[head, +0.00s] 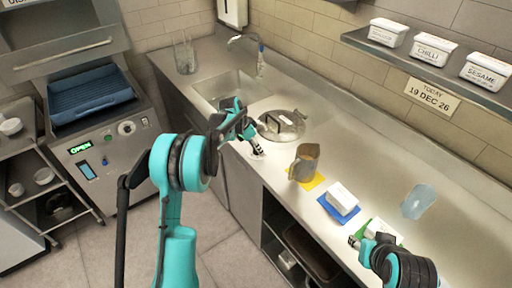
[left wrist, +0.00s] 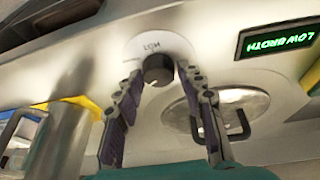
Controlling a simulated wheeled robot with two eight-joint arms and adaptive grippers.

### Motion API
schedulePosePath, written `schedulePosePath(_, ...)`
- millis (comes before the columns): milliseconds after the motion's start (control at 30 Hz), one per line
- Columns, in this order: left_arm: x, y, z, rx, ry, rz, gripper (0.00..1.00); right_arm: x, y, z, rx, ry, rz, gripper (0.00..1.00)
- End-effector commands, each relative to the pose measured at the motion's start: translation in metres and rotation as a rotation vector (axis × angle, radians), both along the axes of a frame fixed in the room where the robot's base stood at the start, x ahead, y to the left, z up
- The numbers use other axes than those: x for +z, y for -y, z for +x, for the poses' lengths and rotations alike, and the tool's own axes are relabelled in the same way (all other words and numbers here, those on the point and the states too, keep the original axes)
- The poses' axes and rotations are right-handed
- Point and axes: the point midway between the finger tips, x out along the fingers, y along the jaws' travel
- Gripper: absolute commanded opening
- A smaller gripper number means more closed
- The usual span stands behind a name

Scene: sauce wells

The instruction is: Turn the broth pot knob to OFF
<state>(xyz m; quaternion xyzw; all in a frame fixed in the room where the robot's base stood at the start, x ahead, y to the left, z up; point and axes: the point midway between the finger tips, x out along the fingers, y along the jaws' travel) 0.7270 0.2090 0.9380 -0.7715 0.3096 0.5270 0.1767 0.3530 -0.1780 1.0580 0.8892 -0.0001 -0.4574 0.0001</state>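The broth pot knob (left wrist: 157,70) is a dark round knob on a white dial on the steel front, in the left wrist view. Lettering that looks like LOW shows upside down on the dial. A green-lit display (left wrist: 277,42) beside it seems to read BROTH LOW, upside down. My left gripper (left wrist: 159,72) has its two fingers apart, one on each side of the knob; firm contact is not clear. In the head view the left gripper (head: 257,151) is at the counter's front edge, by the round lidded pot (head: 283,125). My right gripper (head: 354,241) is low at the right.
A brownish pitcher (head: 304,162) stands on a yellow mat (head: 314,181). A white container (head: 342,197) sits on a blue mat (head: 338,211). Another white container (head: 386,231) is close to the right gripper. A translucent blue container (head: 418,202) lies further back. The sink (head: 232,88) is behind the pot.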

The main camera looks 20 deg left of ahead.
Motion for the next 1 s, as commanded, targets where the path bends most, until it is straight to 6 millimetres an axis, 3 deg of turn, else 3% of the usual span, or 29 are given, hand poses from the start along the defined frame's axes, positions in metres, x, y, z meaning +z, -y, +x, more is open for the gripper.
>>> schedulePosePath(33,0.0001,0.0000,0.0000,0.000,0.000,0.000,0.18,0.0000,0.0000,0.0000,0.000,0.000,0.000,0.40)
schedulePosePath(100,0.0001,-0.0001,-0.0001,0.000,0.000,0.000,0.03,0.0000,0.0000,0.0000,0.000,0.000,0.000,0.40)
schedulePosePath(567,0.0002,0.0007,-0.0009,0.077,0.000,0.001,0.03,-0.0004,0.0000,0.0000,0.000,0.000,0.000,0.40)
schedulePosePath(1000,0.0003,0.0026,-0.0023,0.438,0.001,0.000,0.03,-0.0012,0.0000,0.0000,0.000,0.000,0.000,0.40)
